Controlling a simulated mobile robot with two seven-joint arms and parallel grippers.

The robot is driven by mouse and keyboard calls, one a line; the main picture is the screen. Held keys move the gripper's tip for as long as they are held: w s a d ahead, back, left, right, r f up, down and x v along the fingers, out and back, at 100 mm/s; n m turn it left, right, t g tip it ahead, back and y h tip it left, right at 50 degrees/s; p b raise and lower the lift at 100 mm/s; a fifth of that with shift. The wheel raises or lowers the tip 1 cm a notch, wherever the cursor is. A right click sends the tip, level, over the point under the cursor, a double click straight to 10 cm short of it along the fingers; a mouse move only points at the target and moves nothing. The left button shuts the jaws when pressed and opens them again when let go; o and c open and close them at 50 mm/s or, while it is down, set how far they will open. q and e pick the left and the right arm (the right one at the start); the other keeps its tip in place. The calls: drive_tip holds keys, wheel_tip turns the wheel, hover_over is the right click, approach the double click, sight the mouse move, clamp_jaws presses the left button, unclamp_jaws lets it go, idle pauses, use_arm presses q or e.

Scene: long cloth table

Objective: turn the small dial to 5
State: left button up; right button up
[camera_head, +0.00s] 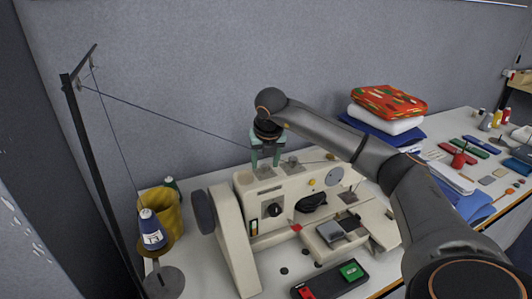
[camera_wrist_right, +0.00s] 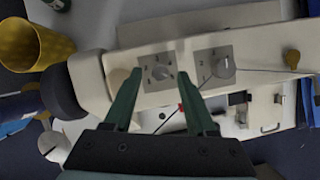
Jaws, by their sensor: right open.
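A cream sewing machine (camera_head: 238,215) stands on the table, with two dials on grey plates on its top. The smaller-looking dial (camera_wrist_right: 162,73) is on the left plate in the right wrist view. The other dial (camera_wrist_right: 223,66) is on the plate to its right and also shows in the head view (camera_head: 293,162). My right gripper (camera_head: 265,165) points down over the left plate, with green fingers. In the wrist view its open fingertips (camera_wrist_right: 161,60) lie on either side of the left dial; contact cannot be told. The dial numbers are too small to read. My left gripper is not in view.
A black dial (camera_head: 275,208) is on the machine's front. A thread stand (camera_head: 84,140) with a taut thread, a blue-labelled spool (camera_head: 151,230) and a yellow cup (camera_head: 171,212) stand at left. Folded cloths (camera_head: 388,112) lie behind my right arm. A switch box (camera_head: 330,281) is in front.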

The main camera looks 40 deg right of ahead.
drive_tip(key=b+v, duration=0.1)
drive_tip(key=v, duration=1.1)
drive_tip(key=shift+s, duration=0.1)
